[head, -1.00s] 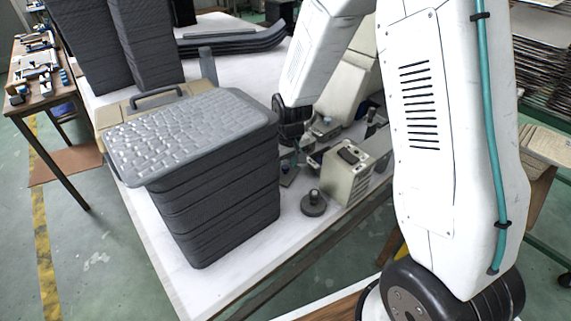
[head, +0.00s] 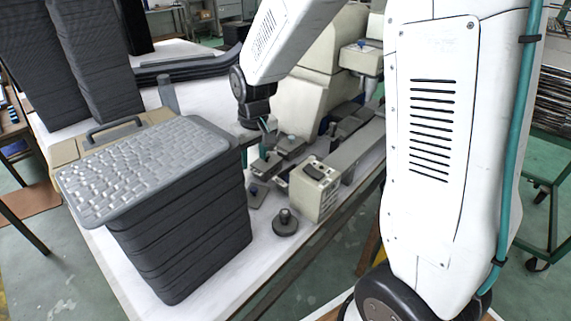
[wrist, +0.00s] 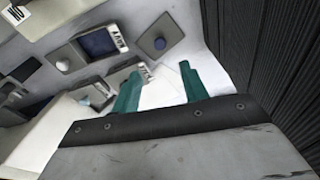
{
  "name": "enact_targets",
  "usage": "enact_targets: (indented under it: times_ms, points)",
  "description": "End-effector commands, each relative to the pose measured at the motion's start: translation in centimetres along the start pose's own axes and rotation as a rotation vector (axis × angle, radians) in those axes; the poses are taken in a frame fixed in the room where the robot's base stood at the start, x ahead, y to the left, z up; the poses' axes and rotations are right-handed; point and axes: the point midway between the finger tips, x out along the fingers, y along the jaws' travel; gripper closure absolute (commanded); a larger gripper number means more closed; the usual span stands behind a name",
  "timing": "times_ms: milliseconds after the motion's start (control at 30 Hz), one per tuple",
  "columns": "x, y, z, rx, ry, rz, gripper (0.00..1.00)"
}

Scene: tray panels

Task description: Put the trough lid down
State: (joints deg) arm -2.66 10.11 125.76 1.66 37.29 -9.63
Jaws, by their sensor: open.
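A flat grey panel (head: 145,165) with a bumpy, shiny top lies on a dark ribbed stack (head: 185,235) on the white table in the head view. Behind it a beige case (head: 65,152) with a black handle (head: 112,130) is partly hidden. I cannot tell for sure which of these is the trough lid. My gripper (head: 263,140) is to the right of the grey panel, apart from it. In the wrist view its two green fingers (wrist: 160,88) are spread with nothing between them, over the table, and the ribbed stack (wrist: 275,60) stands close at the right.
A small beige box (head: 315,190) and a dark round knob (head: 286,222) stand right of the stack. A beige machine (head: 310,90) is behind them. Tall dark stacks (head: 85,60) stand at the back left. Some white table top shows in front of the knob.

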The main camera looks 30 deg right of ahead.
Motion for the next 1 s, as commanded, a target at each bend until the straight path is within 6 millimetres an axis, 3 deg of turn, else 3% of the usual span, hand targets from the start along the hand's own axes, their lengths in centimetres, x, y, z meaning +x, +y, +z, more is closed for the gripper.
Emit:
enact_targets:
  times_ms: [133,267,400,600,800,1000]
  points:
    - [-2.0,0.0,1.1,0.01,0.005,0.001,0.56]
    - [-6.2,-0.1,4.2,0.036,0.01,0.004,0.56]
    - [-10.9,-0.6,9.2,0.073,0.008,0.008,0.56]
    - [-15.6,-1.5,17.1,0.126,0.005,0.016,0.56]
    - [-17.6,-2.2,23.6,0.172,0.001,0.023,0.56]
    - [-18.0,-2.8,26.3,0.192,-0.005,0.026,0.56]
